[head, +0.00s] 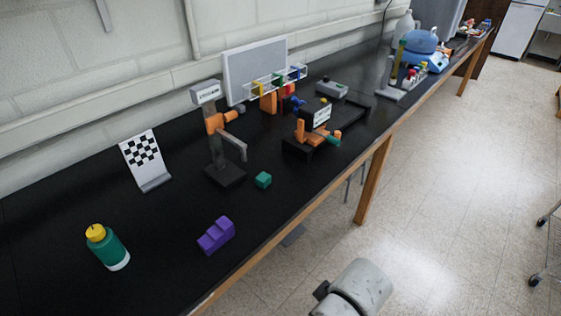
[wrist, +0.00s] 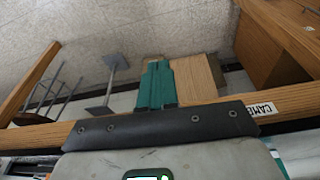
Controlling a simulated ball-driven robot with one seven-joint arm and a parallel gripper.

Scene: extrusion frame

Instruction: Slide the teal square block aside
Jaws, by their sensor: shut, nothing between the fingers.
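The small teal square block (head: 263,180) sits on the black bench top in the head view, in front of and right of the base of a grey stand with an orange clamp (head: 215,122). Nothing touches it. My gripper (wrist: 157,64) shows in the wrist view as two teal fingers pressed together with nothing between them. Behind the fingers are the floor and wooden furniture parts, and the block is not in that view. In the head view a grey part of my arm is at the bottom, off the bench's front edge; the fingers are not visible there.
A checkered board (head: 146,160) is behind. A black fixture with orange clamps (head: 312,135) is to the right. Bare bench lies between block and wooden front edge.

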